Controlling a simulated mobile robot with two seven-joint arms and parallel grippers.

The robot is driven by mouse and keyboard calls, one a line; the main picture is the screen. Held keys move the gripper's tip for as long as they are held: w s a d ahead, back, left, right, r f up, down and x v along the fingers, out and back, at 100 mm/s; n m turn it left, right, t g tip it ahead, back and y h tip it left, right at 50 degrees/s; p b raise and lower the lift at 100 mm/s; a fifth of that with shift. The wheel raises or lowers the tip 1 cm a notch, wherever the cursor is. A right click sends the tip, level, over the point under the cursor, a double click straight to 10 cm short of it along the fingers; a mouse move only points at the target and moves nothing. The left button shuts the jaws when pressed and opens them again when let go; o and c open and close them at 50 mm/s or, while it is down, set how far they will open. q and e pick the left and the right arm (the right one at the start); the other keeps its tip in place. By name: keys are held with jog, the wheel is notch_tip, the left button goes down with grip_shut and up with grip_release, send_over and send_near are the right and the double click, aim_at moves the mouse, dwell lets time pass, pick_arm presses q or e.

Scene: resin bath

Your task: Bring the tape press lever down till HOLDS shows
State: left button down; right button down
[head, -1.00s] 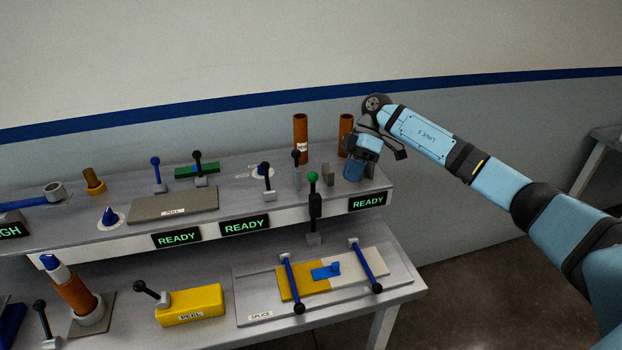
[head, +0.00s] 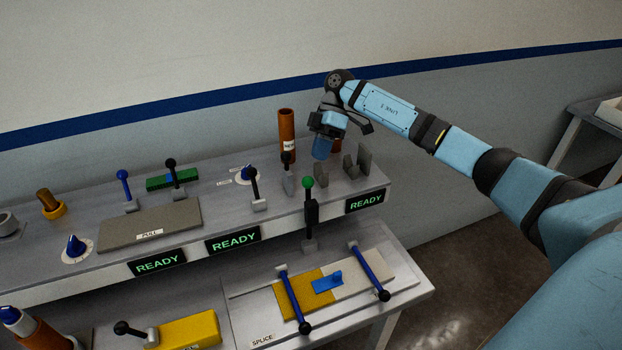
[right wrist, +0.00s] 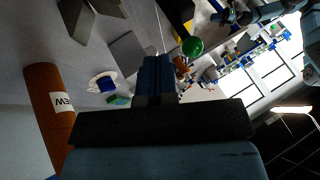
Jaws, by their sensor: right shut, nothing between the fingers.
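A lever with a green ball knob (head: 308,183) and a dark shaft stands upright behind the splice plate (head: 240,315); I take it as the tape press lever. A screen (head: 366,201) at the right end of the shelf front reads READY. On the plate, a blue tape piece (head: 327,283) bridges a yellow and a pale strip. My right gripper (head: 322,150) is shut and empty, above and behind the green knob, apart from it. In the right wrist view its closed blue fingers (right wrist: 156,72) show, with the green knob (right wrist: 192,47) beyond them. My left gripper is not in view.
Two blue bars with black knobs (head: 305,328) cross the strips. An orange tube (head: 287,135) and grey upright brackets (head: 358,160) stand on the shelf near my gripper. Several small levers stand further left. A yellow block (head: 190,330) sits at the lower left.

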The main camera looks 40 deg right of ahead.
aim_at(309, 189)
jog(key=p+x, duration=0.2)
jog(key=x, duration=0.7)
jog(key=shift+s+a+f, duration=0.1)
jog(key=shift+a+f, duration=0.15)
